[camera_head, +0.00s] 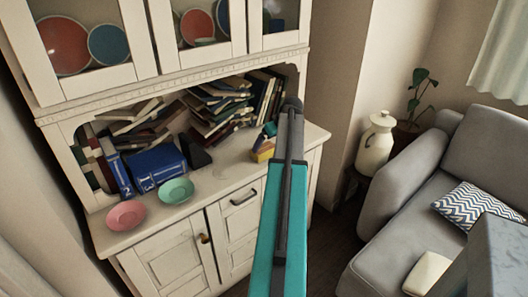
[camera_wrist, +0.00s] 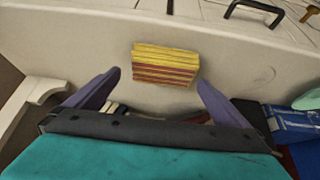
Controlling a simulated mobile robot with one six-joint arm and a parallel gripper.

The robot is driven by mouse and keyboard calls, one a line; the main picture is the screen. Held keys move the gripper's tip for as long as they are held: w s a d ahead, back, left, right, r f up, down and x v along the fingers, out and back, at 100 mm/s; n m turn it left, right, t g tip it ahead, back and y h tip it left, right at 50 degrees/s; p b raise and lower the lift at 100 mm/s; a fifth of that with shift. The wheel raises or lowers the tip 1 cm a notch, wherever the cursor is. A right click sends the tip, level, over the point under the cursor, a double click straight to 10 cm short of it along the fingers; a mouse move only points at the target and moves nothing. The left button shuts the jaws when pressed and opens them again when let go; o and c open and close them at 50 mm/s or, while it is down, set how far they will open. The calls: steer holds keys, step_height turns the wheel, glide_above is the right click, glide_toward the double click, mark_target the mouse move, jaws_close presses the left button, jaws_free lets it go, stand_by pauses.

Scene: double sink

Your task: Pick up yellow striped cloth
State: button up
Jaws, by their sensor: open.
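The yellow striped cloth (camera_wrist: 165,62), a folded block with yellow and red stripes, lies on the cabinet's pale countertop. In the wrist view it is between the lines of my two purple fingers, just beyond their tips. My gripper (camera_wrist: 160,78) is open and empty, with the fingers wide apart on either side. I cannot tell the exact height of the fingers above the counter. In the head view the yellow cloth (camera_head: 262,153) shows beside my arm, which partly covers that part of the counter and hides most of the gripper.
Books (camera_head: 218,105) are piled in the niche behind the counter. A blue box (camera_head: 157,165), a green bowl (camera_head: 177,191) and a pink bowl (camera_head: 126,215) stand left of the cloth. A cream jug (camera_head: 375,145) and a grey sofa (camera_head: 430,200) are at right. Counter around the cloth is mostly clear.

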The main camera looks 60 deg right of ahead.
mark_target(264, 147)
steer(key=shift+w+f, duration=0.1)
steer(key=shift+f, duration=0.05)
steer(key=shift+w+f+p, duration=0.3)
steer(key=shift+w+f, duration=0.1)
steer(key=shift+f, duration=0.05)
steer(key=shift+p+x, duration=0.45)
steer(key=shift+x, duration=1.4)
steer(key=shift+c, duration=0.4)
steer(key=c, duration=0.8)
steer(key=shift+r, duration=0.1)
steer(key=shift+c, duration=0.2)
steer(key=shift+r+b, duration=0.55)
steer(key=shift+r, duration=1)
steer(key=s+a+r+b, duration=0.1)
steer(key=s+a+b, duration=0.1)
steer(key=s+a, duration=0.7)
steer(key=s, duration=0.4)
steer(key=shift+a+r+b, duration=0.25)
steer(key=shift+r+b, duration=0.05)
steer(key=shift+b, duration=0.1)
